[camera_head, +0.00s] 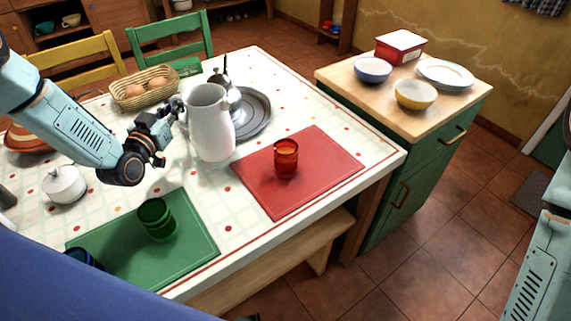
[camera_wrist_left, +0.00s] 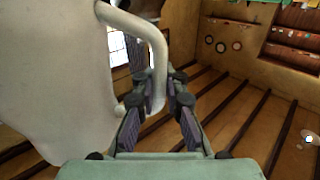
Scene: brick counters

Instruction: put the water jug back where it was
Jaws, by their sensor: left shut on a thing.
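The white water jug (camera_head: 211,130) is upright over the middle of the table, left of the red mat and in front of the grey plate. I cannot tell whether its base touches the cloth. My left gripper (camera_head: 176,112) is on the jug's left side, shut on its handle. In the left wrist view the jug's body (camera_wrist_left: 60,80) fills the left, and my left gripper (camera_wrist_left: 160,100) has its fingers on either side of the handle (camera_wrist_left: 160,55). Only a link of my right arm shows at the right edge; its gripper is out of view.
A red glass (camera_head: 286,158) stands on the red mat (camera_head: 318,180), a green glass (camera_head: 158,220) on the green mat (camera_head: 195,235). A grey plate (camera_head: 258,108) with a dark kettle-like item (camera_head: 222,80), an egg basket (camera_head: 145,98) and a white lidded bowl (camera_head: 64,186) are near.

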